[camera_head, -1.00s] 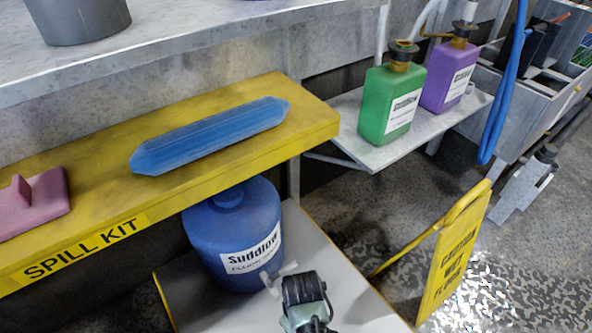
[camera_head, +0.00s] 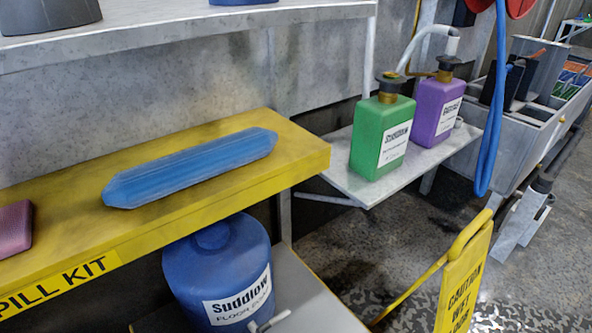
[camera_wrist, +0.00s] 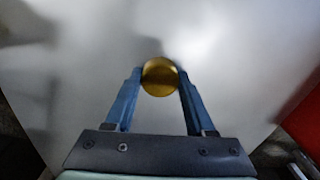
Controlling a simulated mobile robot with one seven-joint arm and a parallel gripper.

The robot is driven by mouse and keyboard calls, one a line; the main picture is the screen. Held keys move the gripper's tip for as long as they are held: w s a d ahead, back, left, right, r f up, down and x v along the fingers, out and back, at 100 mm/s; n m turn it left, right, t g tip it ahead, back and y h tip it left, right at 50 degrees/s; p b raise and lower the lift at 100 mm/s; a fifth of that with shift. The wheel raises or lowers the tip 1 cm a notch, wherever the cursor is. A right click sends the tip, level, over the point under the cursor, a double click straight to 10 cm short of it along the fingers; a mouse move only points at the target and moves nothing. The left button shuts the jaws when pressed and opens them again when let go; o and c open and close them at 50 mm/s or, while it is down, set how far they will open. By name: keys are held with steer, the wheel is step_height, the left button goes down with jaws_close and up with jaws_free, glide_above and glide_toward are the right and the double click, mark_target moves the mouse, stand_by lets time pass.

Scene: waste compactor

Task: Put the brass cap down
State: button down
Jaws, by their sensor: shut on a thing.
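The brass cap (camera_wrist: 160,77) is a round golden piece between the fingertips of my gripper (camera_wrist: 160,80) in the wrist view. The two blue fingers touch it from both sides and are shut on it. Behind the cap is a blurred, pale grey surface (camera_wrist: 80,75); I cannot tell how far it lies from the cap. My gripper and the cap do not show in the head view.
A yellow spill kit shelf (camera_head: 310,155) holds a blue roll (camera_head: 190,168). A blue drum (camera_head: 215,270) stands below. Green (camera_head: 380,140) and purple (camera_head: 437,112) bottles stand on a grey side shelf (camera_head: 345,180). A yellow caution sign (camera_head: 462,285) stands at lower right.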

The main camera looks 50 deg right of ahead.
steer(key=shift+c, duration=1.2)
jaws_free()
steer(key=shift+r, duration=0.1)
step_height(320, 180, up, 12)
steer(key=p, duration=0.8)
steer(key=shift+s, duration=0.1)
